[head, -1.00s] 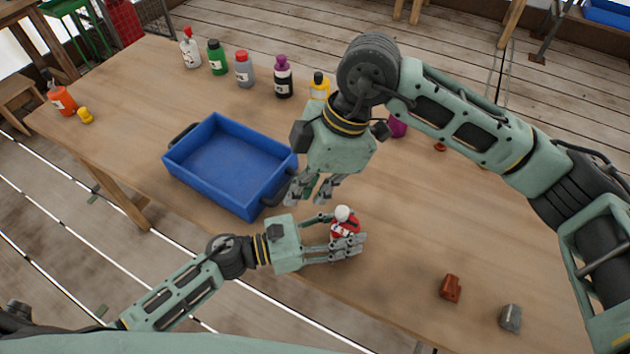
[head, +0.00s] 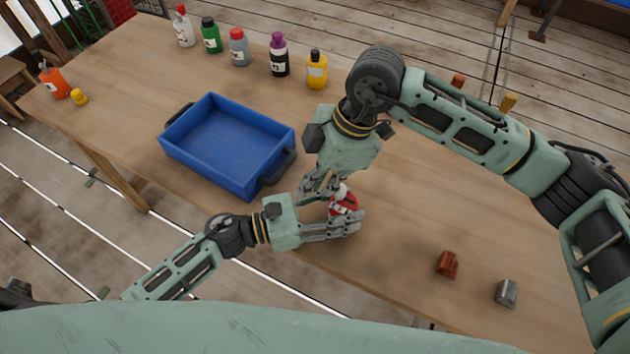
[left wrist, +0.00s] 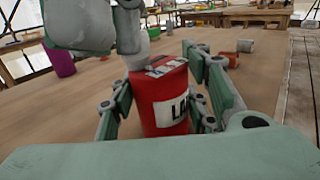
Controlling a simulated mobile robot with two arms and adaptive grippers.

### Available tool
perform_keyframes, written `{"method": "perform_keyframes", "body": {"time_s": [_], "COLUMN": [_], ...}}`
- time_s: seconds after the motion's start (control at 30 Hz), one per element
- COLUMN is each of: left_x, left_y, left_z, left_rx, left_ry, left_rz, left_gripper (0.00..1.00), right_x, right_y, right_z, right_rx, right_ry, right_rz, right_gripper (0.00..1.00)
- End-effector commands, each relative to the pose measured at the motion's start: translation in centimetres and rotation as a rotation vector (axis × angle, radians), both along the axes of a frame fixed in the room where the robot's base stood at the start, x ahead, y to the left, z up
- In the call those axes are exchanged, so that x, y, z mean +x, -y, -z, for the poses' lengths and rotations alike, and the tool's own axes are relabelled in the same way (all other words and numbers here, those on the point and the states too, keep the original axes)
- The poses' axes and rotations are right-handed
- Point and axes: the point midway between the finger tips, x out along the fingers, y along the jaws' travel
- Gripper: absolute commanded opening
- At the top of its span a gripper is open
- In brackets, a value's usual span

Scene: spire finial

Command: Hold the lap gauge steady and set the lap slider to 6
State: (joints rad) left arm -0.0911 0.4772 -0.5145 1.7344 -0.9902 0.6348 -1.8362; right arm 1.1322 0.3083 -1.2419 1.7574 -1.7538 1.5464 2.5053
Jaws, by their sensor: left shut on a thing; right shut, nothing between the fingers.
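The lap gauge is a small red block (head: 343,205) with a white part on top, near the table's front edge. In the left wrist view the red gauge (left wrist: 165,100) stands upright with a partly hidden "LA..." label and a pale marked strip on its top. My left gripper (head: 343,226) is shut around the gauge's sides. My right gripper (head: 327,192) is shut and empty, fingers pointing down right beside the white part; I cannot tell if they touch it.
A blue tray (head: 168,148) stands left of the grippers. Several bottles line the far edge, including a yellow one (head: 316,72). A brown block (head: 447,264) and a grey block (head: 506,292) lie at the right. The table between gauge and blocks is clear.

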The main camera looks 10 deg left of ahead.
Motion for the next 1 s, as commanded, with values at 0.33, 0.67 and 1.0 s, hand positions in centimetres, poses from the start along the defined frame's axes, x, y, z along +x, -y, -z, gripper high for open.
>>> {"method": "perform_keyframes", "body": {"time_s": [0.33, 0.67, 1.0], "left_x": [0.0, 0.1, 0.1], "left_y": [0.0, -0.1, -0.1], "left_z": [0.0, 0.0, 0.0], "left_rx": [0.001, 0.001, 0.001], "left_ry": [0.000, 0.000, 0.000], "left_rz": [-0.001, -0.003, -0.002], "left_gripper": [0.13, 0.13, 0.13], "right_x": [-1.3, -1.3, -3.3], "right_y": [3.5, 3.7, -0.8], "right_z": [0.0, 0.1, 0.0], "right_rx": [-0.001, -0.005, 0.003], "right_ry": [0.000, 0.000, -0.001], "right_rz": [0.001, 0.003, -0.007], "right_gripper": [0.00, 0.00, 0.00]}}
